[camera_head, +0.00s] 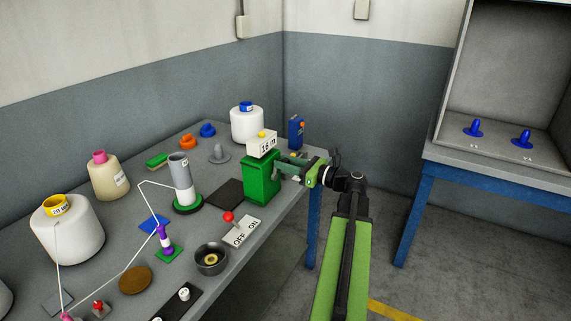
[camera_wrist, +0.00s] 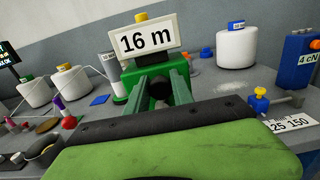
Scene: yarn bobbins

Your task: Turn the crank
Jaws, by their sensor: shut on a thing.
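A green box (camera_head: 262,178) with a white "16 m" sign (camera_head: 262,145) and a yellow knob on top stands at the table's right edge. My gripper (camera_head: 287,166) reaches it from the right. In the wrist view my two green fingers (camera_wrist: 163,92) close together in front of the box, at a dark round part (camera_wrist: 155,84) that looks like the crank's handle. The fingers are shut on it; they and my wrist hide most of the crank. The "16 m" sign (camera_wrist: 149,40) faces me just above the fingers.
A red-knobbed OFF/ON switch (camera_head: 240,230) is left of the box. A blue device (camera_head: 296,131) and white bobbin (camera_head: 247,125) stand behind. A grey tube (camera_head: 181,178), cream bobbin (camera_head: 108,176) and yarn fill the left. Open floor lies right, before a blue-framed bench (camera_head: 495,180).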

